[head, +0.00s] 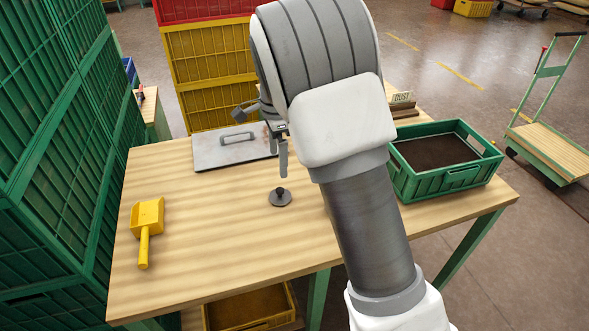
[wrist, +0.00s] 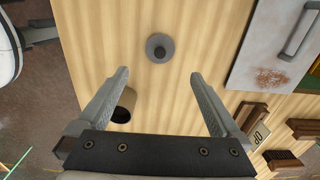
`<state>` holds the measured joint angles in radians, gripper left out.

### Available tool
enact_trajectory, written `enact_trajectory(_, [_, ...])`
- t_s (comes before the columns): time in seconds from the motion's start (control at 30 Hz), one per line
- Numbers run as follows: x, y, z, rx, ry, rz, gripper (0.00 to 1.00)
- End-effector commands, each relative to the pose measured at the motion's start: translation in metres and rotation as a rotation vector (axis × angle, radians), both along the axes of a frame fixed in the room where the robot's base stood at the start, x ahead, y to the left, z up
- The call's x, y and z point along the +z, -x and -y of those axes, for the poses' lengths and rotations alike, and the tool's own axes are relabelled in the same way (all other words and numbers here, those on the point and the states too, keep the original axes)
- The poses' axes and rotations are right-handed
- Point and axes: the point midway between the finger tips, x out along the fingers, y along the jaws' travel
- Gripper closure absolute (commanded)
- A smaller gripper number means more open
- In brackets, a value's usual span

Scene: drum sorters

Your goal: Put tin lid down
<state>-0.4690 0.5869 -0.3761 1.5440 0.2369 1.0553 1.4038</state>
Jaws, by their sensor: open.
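The tin lid (head: 280,197) is a small dark grey disc with a knob, lying flat on the wooden table (head: 190,255), knob up. It also shows in the wrist view (wrist: 160,48), beyond my fingertips and apart from them. My gripper (wrist: 160,75) is open with nothing between its fingers. In the head view my gripper (head: 262,142) is above the table, partly hidden by my arm. An open brown tin (wrist: 124,104) with a dark inside stands beside the left finger in the wrist view, partly covered by it. My arm hides the tin in the head view.
A grey metal plate with a handle (head: 212,152) lies at the table's back. A yellow scoop (head: 147,220) lies at left. A green crate of dark material (head: 435,184) stands at right. Brushes (wrist: 248,116) lie near the right finger. The table's front left is clear.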

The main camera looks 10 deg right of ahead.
Motion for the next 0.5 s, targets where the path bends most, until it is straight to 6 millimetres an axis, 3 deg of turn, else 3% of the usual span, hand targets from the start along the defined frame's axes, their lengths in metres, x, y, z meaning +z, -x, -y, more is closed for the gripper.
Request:
enact_trajectory(0.2, [0.011,0.005,0.005,0.025,-0.011,0.010,0.00])
enact_trajectory(0.5, [0.074,0.050,0.036,0.258,-0.070,0.097,0.00])
